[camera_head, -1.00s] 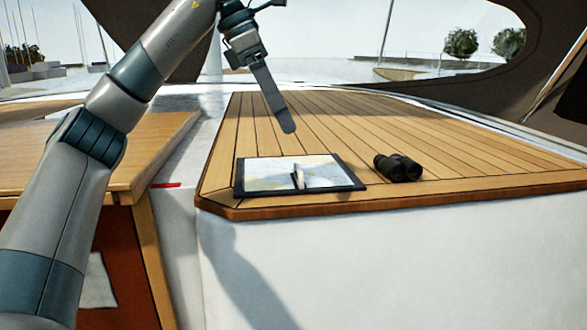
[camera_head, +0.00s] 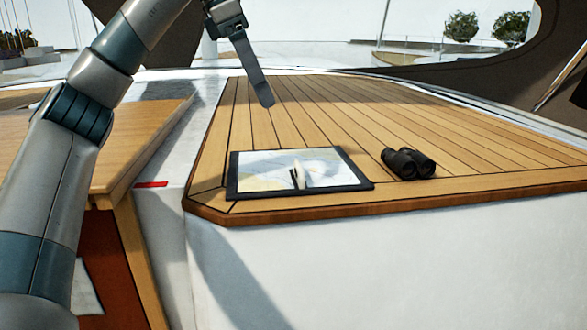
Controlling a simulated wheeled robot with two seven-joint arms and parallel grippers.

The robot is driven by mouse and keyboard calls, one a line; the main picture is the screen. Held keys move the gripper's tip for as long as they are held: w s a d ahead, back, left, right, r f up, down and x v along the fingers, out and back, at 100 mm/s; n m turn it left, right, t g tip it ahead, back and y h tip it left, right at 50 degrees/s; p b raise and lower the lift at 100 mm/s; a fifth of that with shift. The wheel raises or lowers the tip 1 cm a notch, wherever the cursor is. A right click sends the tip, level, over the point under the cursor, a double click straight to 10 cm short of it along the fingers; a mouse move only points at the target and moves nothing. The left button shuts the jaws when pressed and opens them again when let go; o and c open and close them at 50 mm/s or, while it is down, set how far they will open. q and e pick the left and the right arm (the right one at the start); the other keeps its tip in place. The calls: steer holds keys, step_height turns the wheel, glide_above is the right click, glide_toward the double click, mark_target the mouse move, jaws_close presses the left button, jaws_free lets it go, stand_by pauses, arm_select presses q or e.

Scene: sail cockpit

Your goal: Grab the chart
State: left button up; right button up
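The chart (camera_head: 262,172) lies flat in a dark frame near the front left edge of the slatted wooden deck. A small pale and dark object (camera_head: 298,175) sits on it. My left gripper (camera_head: 266,100) hangs above the deck, above and beyond the chart and apart from it. It is seen edge-on, so one finger shows and I cannot tell how far it is open. Nothing shows held in it. My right gripper is not in view.
The deck's middle and right are clear.

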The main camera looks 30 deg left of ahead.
arm_select(q)
steer(key=p, duration=0.4)
glide_above(298, 165)
steer(key=s+a, duration=0.2)
step_height(298, 165, down, 11)
steer(key=shift+s+d+f, duration=0.15)
steer(key=shift+f, duration=0.05)
steer(key=p+x, duration=0.2)
steer(key=p, duration=0.1)
steer(key=shift+w+r, duration=0.1)
steer(key=shift+w, duration=0.1)
steer(key=shift+p+x, duration=0.65)
steer(key=shift+x, duration=0.3)
steer(key=shift+w+d+f, duration=0.1)
steer(key=shift+w+f, duration=0.15)
steer(key=shift+f, duration=0.45)
